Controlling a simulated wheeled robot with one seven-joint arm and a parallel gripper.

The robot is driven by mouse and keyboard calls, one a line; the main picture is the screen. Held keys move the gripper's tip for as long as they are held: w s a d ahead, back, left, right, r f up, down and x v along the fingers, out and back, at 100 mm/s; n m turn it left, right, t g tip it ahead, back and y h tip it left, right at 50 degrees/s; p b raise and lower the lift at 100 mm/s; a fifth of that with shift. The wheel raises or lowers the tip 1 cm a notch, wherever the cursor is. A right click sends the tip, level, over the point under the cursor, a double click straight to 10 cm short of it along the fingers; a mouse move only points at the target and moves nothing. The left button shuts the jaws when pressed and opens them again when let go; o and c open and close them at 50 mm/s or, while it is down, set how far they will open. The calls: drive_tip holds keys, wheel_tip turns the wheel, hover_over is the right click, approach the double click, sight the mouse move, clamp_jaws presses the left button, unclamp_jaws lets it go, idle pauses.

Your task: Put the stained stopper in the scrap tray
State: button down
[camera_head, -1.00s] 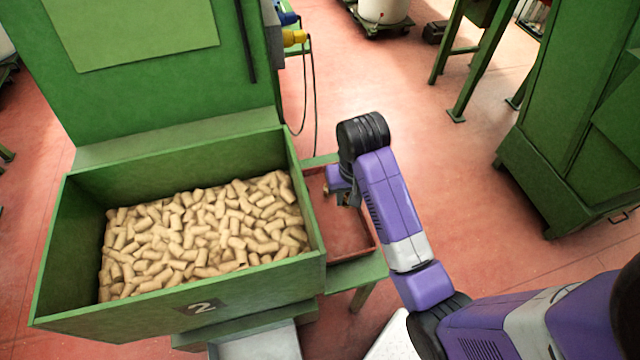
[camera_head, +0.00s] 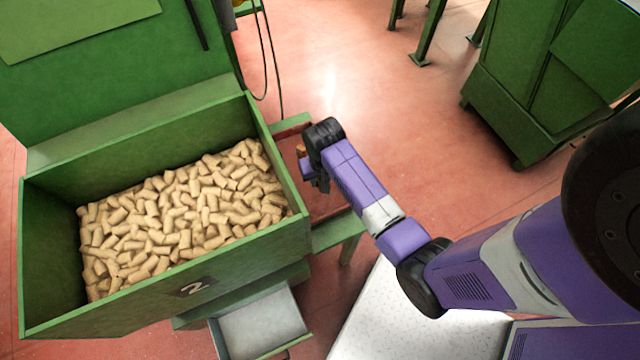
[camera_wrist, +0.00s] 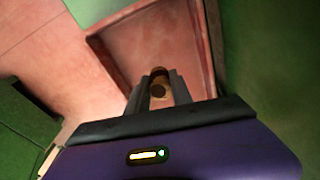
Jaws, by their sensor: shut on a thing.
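My gripper (camera_wrist: 161,88) is shut on a cork stopper (camera_wrist: 158,80), which shows brown with a dark end between the fingers in the wrist view. The stopper also shows small and brown in the head view (camera_head: 300,150). The gripper (camera_head: 311,172) is over the red scrap tray (camera_head: 322,203), which lies just right of the big green bin. My arm hides part of the tray. The wrist view shows the tray's red rim (camera_wrist: 107,58) around the stopper, with a bare floor beyond the fingertips. The height of the stopper above the tray is hard to tell.
The green bin (camera_head: 110,309), marked 2, is full of pale corks (camera_head: 185,215), and its right wall stands close to my gripper. A grey chute (camera_head: 262,325) is below it. A green cabinet (camera_head: 535,80) stands at the right; open reddish floor (camera_head: 390,110) lies between.

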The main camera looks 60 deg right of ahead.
drive_tip(key=shift+f, duration=1.95)
drive_tip(key=shift+f+b, duration=0.2)
drive_tip(key=shift+b, duration=0.1)
drive_tip(key=c, duration=1.1)
unclamp_jaws()
drive_tip(key=shift+c, duration=0.2)
drive_tip(key=shift+r, duration=0.1)
wheel_tip(320, 180, up, 12)
drive_tip(key=s+a+p, duration=0.1)
drive_tip(key=shift+s, duration=0.1)
